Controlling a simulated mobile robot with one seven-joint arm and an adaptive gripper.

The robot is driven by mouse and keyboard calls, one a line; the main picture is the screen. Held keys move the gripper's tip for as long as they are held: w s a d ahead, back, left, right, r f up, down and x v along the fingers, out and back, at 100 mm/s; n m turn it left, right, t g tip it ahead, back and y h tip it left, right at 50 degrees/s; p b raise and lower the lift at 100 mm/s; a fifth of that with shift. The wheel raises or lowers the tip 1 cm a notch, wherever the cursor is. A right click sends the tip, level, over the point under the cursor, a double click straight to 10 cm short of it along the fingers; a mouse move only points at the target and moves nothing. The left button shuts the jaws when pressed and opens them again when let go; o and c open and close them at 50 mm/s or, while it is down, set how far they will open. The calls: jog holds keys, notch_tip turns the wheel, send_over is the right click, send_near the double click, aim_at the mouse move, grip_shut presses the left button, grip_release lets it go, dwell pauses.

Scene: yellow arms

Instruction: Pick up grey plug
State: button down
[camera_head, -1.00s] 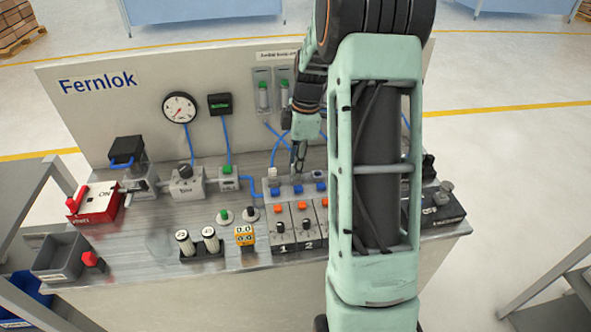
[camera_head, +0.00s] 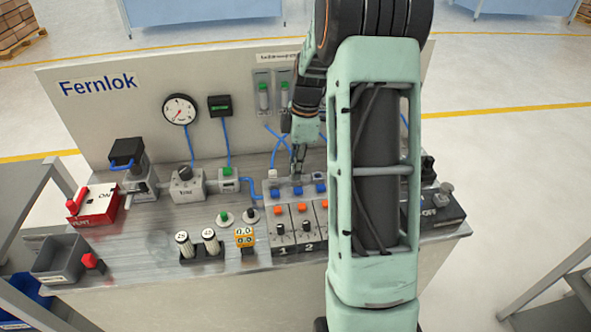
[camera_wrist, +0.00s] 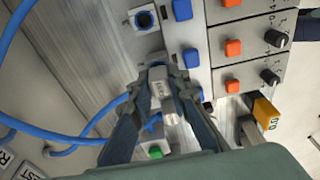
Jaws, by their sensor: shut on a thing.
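The grey plug (camera_wrist: 160,90) shows between my gripper's fingers in the wrist view, a small light-grey body with a paler round end towards the camera. My gripper (camera_wrist: 161,72) is shut on it, with a finger on each side. The plug's far end is hidden at the fingertips, so I cannot tell whether it sits in a socket. In the head view my gripper (camera_head: 297,172) points down at the back of the panel with blue buttons (camera_head: 289,190). The plug is too small to make out there.
A square port with a dark hole (camera_wrist: 143,19) lies just beyond the fingertips. Blue hoses (camera_wrist: 95,115) run at the left in the wrist view. Orange buttons (camera_head: 302,208) and black knobs stand in front; a backboard with a gauge (camera_head: 179,109) rises behind.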

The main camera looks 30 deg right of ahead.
notch_tip(320, 180, up, 3)
jog(key=shift+w+f, duration=0.1)
jog(key=shift+f, duration=0.1)
jog(key=s+a+r+b, duration=0.2)
jog(key=s+a+r, duration=0.2)
jog(key=s+r, duration=0.5)
jog(key=s, duration=0.4)
jog(key=shift+s+r, duration=0.35)
jog(key=shift+r, duration=0.05)
jog(key=shift+w, duration=0.1)
